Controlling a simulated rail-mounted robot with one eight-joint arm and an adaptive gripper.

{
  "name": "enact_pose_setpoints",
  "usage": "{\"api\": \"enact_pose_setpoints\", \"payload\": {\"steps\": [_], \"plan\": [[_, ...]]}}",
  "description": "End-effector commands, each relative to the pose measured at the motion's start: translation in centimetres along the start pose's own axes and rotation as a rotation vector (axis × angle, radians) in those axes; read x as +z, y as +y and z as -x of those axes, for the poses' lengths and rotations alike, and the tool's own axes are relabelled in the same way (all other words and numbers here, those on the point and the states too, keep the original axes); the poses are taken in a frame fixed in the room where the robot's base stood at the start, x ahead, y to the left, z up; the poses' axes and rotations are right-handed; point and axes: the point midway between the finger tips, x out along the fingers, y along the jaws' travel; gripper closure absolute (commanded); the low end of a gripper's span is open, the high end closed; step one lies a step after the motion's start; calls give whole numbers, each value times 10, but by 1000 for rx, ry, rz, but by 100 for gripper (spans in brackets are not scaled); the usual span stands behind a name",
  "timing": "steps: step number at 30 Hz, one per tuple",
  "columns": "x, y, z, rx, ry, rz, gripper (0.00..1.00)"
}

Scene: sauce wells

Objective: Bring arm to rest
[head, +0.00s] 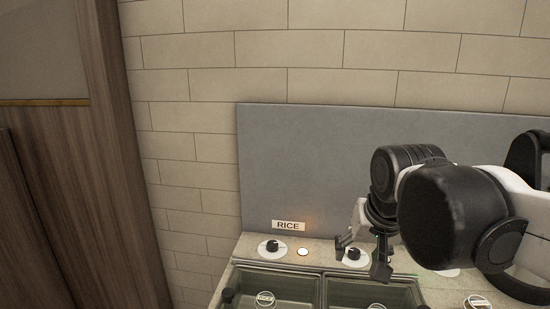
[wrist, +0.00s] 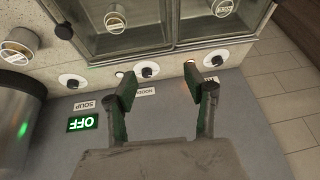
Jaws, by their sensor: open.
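My gripper (head: 364,258) is at the right in the head view, pointing down in front of the grey back panel (head: 310,165). Its fingers are apart with nothing held between them. In the wrist view my gripper (wrist: 168,90) is open, with both fingers spread. A black knob on a white disc (wrist: 147,70) shows between the fingertips in that view. It seems the same knob (head: 352,254) beside the fingers in the head view. I cannot tell whether a finger touches it. Part of my arm hides the right side of the counter.
The rice label (head: 288,226) is above the left knob (head: 272,248), with a small lit lamp (head: 303,252) beside it. Glass-covered wells (head: 275,285) lie along the front. A green OFF sign (wrist: 83,123) and a dark cylindrical pot (wrist: 18,115) show in the wrist view.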

Motion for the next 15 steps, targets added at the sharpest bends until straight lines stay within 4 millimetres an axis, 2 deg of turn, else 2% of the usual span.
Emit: {"api": "enact_pose_setpoints", "payload": {"steps": [1, 9, 15], "plan": [[14, 7, 1, 0, 19, 9, 52], [79, 36, -4, 5, 123, 78, 52], [107, 48, -12, 13, 174, 113, 52]]}}
